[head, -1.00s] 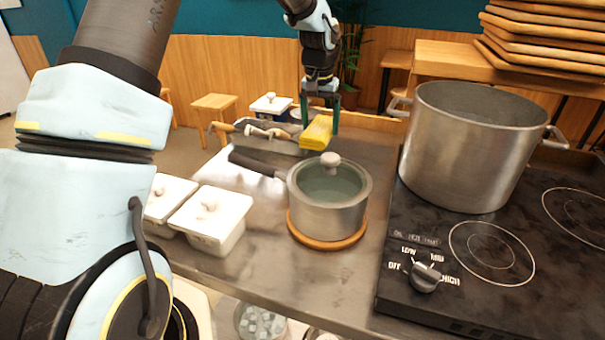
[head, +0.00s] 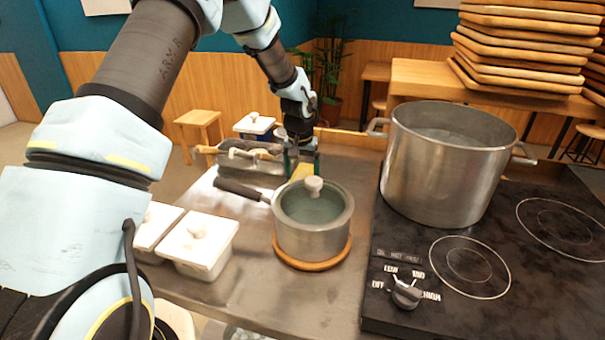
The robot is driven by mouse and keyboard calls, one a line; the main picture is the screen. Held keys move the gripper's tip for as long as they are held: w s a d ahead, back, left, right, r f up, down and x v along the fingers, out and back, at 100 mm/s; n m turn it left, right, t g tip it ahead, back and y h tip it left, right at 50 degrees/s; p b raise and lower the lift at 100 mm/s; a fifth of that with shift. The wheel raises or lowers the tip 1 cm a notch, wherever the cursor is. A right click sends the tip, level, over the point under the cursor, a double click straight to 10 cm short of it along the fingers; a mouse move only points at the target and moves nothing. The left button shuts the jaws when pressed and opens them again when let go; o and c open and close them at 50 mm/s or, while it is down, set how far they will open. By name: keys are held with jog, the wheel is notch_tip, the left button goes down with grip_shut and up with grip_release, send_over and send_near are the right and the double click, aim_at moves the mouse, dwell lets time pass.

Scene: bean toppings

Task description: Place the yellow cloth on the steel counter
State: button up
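The yellow cloth (head: 302,172) is low over the far part of the steel counter (head: 268,297), just behind the lidded pot. The pot's lid and knob hide part of it. I cannot tell whether the cloth touches the counter. My gripper (head: 302,171) points down, with one finger on each side of the cloth. The finger spacing looks the same as when the cloth was held up, so it appears shut on the cloth.
A lidded saucepan (head: 313,240) stands on a round wooden trivet (head: 318,266), close in front of the cloth. White lidded containers (head: 200,245) are at left. A tray of utensils (head: 240,160) is behind. A large pot (head: 440,170) stands on the black stove (head: 430,265) at right.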

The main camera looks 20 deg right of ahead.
jog(key=shift+f, duration=0.2)
jog(key=o, duration=1.3)
jog(key=shift+r, duration=0.1)
jog(key=r+b, duration=0.1)
jog(key=r, duration=0.3)
jog(key=s+r, duration=0.1)
jog(key=r, duration=0.3)
jog(key=a+r+b, duration=0.1)
jog(key=r, duration=0.3)
jog(key=shift+s+b, duration=0.15)
jog(key=shift+b, duration=0.2)
jog(key=shift+r, duration=0.15)
